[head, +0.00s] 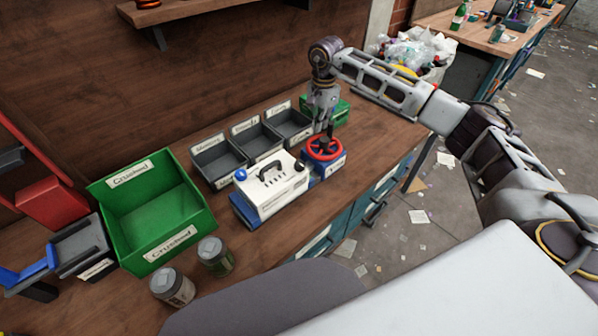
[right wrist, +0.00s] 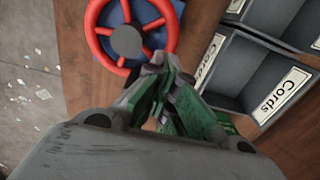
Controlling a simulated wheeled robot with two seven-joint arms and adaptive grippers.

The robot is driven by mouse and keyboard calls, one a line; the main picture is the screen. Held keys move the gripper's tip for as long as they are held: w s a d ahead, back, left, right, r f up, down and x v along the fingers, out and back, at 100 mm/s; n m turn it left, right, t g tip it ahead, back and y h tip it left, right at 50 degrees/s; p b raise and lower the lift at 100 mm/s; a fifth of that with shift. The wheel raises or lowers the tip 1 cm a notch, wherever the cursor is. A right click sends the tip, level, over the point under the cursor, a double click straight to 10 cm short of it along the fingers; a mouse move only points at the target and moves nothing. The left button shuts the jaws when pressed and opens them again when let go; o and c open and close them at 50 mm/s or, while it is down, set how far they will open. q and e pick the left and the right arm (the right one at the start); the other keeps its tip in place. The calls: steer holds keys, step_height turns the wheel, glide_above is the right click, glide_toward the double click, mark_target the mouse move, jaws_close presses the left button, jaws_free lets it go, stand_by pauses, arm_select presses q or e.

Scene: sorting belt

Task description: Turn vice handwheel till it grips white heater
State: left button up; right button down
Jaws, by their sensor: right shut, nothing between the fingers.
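The white heater (head: 272,186), a box with a black top handle and a blue knob, sits in the blue vice (head: 243,210) on the workbench. The red vice handwheel (head: 324,148) is at the heater's right end; it also shows in the right wrist view (right wrist: 163,22) with its grey hub. My right gripper (head: 325,128) points down at the wheel's far side. In the right wrist view the fingers (right wrist: 157,68) are shut with nothing between them, close to the wheel's rim; I cannot tell whether they touch it. My left gripper is not in view.
Grey labelled bins (head: 218,160) stand behind the heater. A green bin labelled Crushed (head: 150,215) stands left, with two jars (head: 214,256) in front. A small green box (head: 340,112) is behind the wheel. The bench edge is close on the right.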

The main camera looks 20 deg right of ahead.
steer(key=shift+s+a+f, duration=0.1)
steer(key=shift+f, duration=0.1)
stand_by(0.4)
steer(key=shift+s+a+r, duration=0.15)
steer(key=shift+a, duration=0.65)
stand_by(0.8)
steer(key=shift+r+p, duration=0.15)
steer(key=shift+p, duration=0.15)
step_height(320, 180, up, 9)
steer(key=p, duration=0.5)
stand_by(0.5)
steer(key=shift+f, duration=0.2)
stand_by(0.5)
